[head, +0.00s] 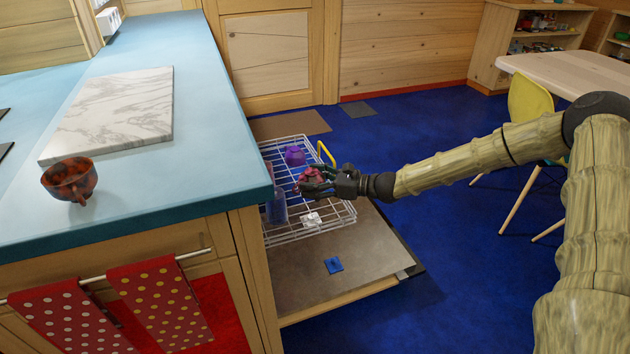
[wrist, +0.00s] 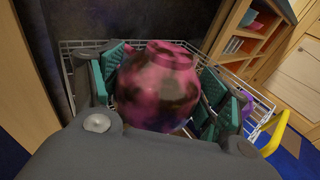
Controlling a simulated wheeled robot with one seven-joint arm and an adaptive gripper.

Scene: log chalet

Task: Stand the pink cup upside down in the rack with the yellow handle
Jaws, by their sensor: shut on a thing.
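The pink cup (wrist: 158,88), mottled with dark patches, is between the fingers of my gripper (wrist: 165,95) in the wrist view, with its narrower foot end toward the top of that picture. In the head view the cup (head: 311,176) is partly covered by my gripper (head: 318,181), which is shut on it. The white wire rack (head: 342,217) lies below and around them, with a yellow handle (head: 327,153) at its far right side. The handle also shows in the wrist view (wrist: 275,135). I cannot tell whether the cup touches the rack.
In the rack are a purple cup (head: 295,156), a bluish glass (head: 277,208) and a white item (head: 311,219). The rack is over an open dishwasher door (head: 350,262) bearing a blue piece (head: 333,265). The counter edge (head: 262,165) is close on the left, with a brown cup (head: 70,180) on top.

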